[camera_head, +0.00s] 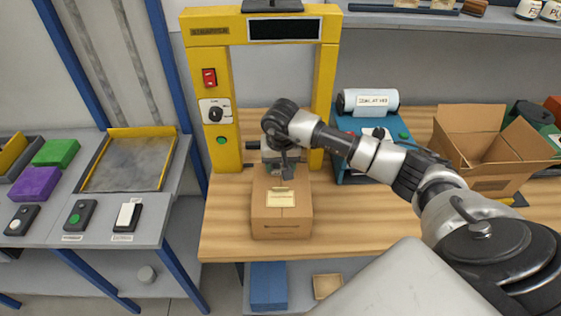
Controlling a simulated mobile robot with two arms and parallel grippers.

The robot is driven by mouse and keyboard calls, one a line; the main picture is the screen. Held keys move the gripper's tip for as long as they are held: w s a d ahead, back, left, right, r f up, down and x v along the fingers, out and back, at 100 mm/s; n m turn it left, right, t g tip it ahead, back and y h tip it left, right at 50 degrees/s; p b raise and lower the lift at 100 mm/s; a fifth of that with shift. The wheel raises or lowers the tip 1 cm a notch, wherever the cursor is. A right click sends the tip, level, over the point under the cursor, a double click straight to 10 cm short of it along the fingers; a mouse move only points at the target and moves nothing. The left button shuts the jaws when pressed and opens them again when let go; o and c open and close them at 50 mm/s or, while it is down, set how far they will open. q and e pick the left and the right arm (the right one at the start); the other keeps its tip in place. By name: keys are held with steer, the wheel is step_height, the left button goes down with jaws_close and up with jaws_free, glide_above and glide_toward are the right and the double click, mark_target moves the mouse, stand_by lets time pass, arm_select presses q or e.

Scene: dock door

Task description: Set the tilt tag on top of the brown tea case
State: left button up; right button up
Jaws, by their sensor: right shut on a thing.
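The brown tea case (266,221) is a closed carton standing upright on the wooden bench, just in front of the yellow strapping frame. A pale yellow label (281,199) lies on its top. My right gripper (287,174) points down over the rear part of the case top. It is shut on a small grey thing that the fingers and wrist mostly hide. I cannot make out whether this is the tilt tag, or whether it touches the case. My left gripper is not in view.
The yellow strapper frame (207,80) arches close behind the case. An open carton (480,140) and a blue roll dispenser (350,170) stand to the right. The grey table (50,225) at left holds several small devices and a tray (128,160). The bench's front left is clear.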

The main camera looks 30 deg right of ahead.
steer(key=shift+f, duration=0.3)
steer(key=o, duration=0.9)
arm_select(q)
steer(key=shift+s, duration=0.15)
arm_select(e)
steer(key=shift+r, duration=0.4)
arm_select(q)
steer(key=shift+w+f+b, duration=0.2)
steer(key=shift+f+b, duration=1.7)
steer(key=shift+b, duration=0.15)
arm_select(e)
step_height(320, 180, up, 11)
steer(key=s, duration=0.1)
steer(key=shift+s+a+r, duration=0.2)
steer(key=shift+a, duration=0.15)
